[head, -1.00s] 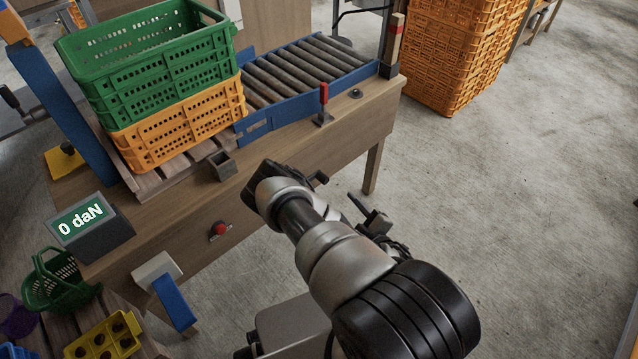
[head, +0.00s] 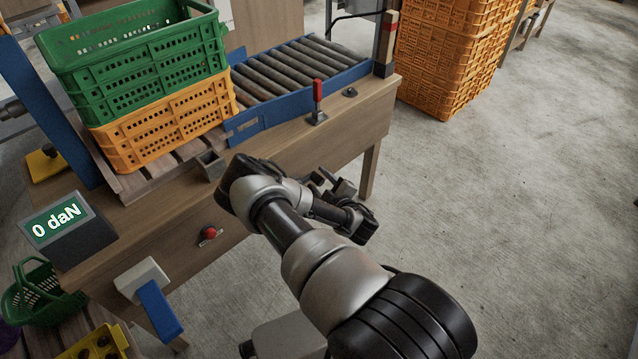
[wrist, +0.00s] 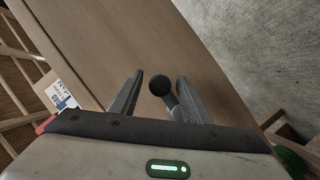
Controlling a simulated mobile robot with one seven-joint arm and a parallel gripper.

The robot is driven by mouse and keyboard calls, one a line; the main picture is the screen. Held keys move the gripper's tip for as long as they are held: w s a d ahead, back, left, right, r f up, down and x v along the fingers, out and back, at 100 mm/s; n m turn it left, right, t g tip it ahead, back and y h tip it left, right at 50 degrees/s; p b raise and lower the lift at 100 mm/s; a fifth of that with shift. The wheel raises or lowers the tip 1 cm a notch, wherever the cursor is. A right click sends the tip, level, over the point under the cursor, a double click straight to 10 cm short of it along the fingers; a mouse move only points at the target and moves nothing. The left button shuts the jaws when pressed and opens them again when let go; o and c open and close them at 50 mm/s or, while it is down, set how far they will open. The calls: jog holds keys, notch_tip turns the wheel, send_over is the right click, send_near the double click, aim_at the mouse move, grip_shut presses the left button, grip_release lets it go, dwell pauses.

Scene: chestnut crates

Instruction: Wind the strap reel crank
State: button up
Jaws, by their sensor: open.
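In the wrist view, my gripper (wrist: 160,76) is open, one finger on each side of a dark ball knob (wrist: 159,85) on a short stem. The knob looks like the strap reel crank's handle. Whether either finger touches it I cannot tell. The rest of the crank and the reel are not clearly visible. In the head view, my arm reaches toward the right part of the wooden bench (head: 290,145) and hides part of its front. A display (head: 66,229) on the bench reads 0 daN.
A green crate (head: 140,45) is stacked on an orange crate (head: 165,135) beside a roller conveyor (head: 290,70). A red-handled lever (head: 317,95) stands on the bench; a red button (head: 208,233) is on its front. Tall orange crates (head: 450,65) stand behind. Floor at right is clear.

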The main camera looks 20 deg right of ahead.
jog(key=shift+w, duration=0.25)
grip_shut()
